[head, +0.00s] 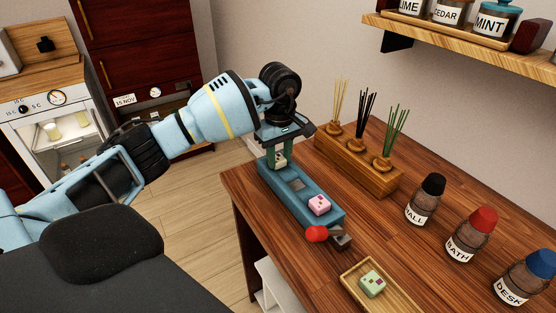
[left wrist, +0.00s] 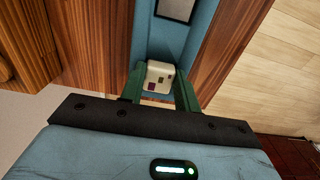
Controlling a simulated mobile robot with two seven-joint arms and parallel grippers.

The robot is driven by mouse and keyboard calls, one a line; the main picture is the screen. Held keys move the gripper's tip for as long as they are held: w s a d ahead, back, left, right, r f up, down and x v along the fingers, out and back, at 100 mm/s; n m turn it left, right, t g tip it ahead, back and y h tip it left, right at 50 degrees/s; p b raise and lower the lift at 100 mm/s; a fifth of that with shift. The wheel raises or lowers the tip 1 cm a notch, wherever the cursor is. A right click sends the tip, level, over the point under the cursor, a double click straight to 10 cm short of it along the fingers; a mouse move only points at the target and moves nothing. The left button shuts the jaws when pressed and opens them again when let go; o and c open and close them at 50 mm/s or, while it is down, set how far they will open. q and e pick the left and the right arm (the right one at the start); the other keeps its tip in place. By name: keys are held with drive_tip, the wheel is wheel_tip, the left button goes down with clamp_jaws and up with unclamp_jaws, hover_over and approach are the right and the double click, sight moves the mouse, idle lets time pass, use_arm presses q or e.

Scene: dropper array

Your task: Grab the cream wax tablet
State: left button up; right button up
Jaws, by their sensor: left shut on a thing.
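The cream wax tablet (left wrist: 159,78) is a small pale block with dark and coloured spots on its face. My left gripper (left wrist: 158,88) is shut on it, with one green finger on each side. In the head view my left gripper (head: 276,160) points down at the far end of the blue tray (head: 272,185), and the tablet (head: 281,160) shows partly between the fingers. I cannot tell whether the tablet touches the tray. My right gripper is not in view.
A pink tablet (head: 319,204) sits in the tray's near part, by a red-knobbed lever (head: 317,234). A green tablet (head: 372,283) lies in a wooden dish (head: 350,270). A reed holder (head: 350,165) and dropper bottles (head: 425,200) stand to the right.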

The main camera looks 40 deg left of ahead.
sight(280, 159)
use_arm(q)
drive_tip(key=shift+r, duration=0.1)
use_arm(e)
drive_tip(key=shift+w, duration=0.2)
use_arm(q)
drive_tip(key=shift+r, duration=0.55)
wheel_tip(280, 159, up, 2)
drive_tip(key=shift+r+b, duration=0.2)
drive_tip(key=shift+b, duration=0.1)
drive_tip(key=s+d, duration=0.3)
drive_tip(key=s, duration=0.4)
drive_tip(key=s+d+r, duration=0.1)
drive_tip(key=s+d, duration=0.1)
drive_tip(key=s, duration=0.6)
drive_tip(key=shift+d+r, duration=0.15)
drive_tip(key=shift+d, duration=0.25)
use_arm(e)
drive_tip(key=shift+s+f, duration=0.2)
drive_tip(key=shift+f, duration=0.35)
